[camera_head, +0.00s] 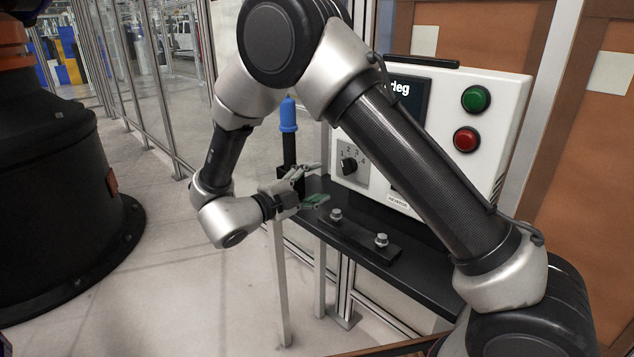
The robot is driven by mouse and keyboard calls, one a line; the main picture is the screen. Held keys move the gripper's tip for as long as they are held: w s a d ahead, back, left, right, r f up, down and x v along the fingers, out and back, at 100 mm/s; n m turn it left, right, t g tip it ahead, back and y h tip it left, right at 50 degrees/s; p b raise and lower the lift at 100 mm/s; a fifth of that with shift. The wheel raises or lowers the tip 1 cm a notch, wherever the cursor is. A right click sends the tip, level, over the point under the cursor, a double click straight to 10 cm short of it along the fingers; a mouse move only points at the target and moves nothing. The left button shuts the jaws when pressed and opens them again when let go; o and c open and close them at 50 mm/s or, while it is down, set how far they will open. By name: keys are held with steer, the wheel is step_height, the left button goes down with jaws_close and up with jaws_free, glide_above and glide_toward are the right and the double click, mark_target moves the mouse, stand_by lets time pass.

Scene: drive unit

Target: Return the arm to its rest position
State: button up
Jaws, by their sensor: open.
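My arm arches across the middle of the head view, from the lower right up to the top and down to the left. My gripper (316,183) is open at the left end of a dark shelf (408,262), pointing right. It is beside a black tool with a blue top (288,116) that stands upright. The tool's lower end is partly hidden behind the gripper, and I cannot tell whether they touch. A small green piece (316,199) lies just below the fingers.
A white control box (505,100) with a green button (476,99), a red button (466,139) and a rotary knob (349,165) stands behind the shelf. Two bolts (381,240) sit on the shelf. A large black robot base (60,200) stands left. Open floor (180,285) lies between.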

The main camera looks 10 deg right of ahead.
steer(key=w+a+f+n+t+y, duration=0.2)
steer(key=w+a+f+n+y, duration=0.35)
steer(key=f+y, duration=0.2)
steer(key=a+f+n+g+y, duration=0.2)
steer(key=a+f+n+y, duration=0.1)
steer(key=a+n+y, duration=0.7)
steer(key=s+d+r+n+g+y, duration=0.2)
steer(key=s+d+r+n+g, duration=0.5)
steer(key=s, duration=0.4)
steer(key=s+d+r+n+h, duration=0.1)
steer(key=s+d+r, duration=0.4)
steer(key=d, duration=0.6)
steer(key=s+d+r+h, duration=0.2)
steer(key=s+d+r, duration=0.3)
steer(key=s+d, duration=0.4)
steer(key=s+d+r+n+t+h, duration=0.1)
steer(key=s+d+r, duration=0.5)
steer(key=d, duration=0.6)
steer(key=shift+s+d+n, duration=0.35)
steer(key=shift+s+d, duration=0.05)
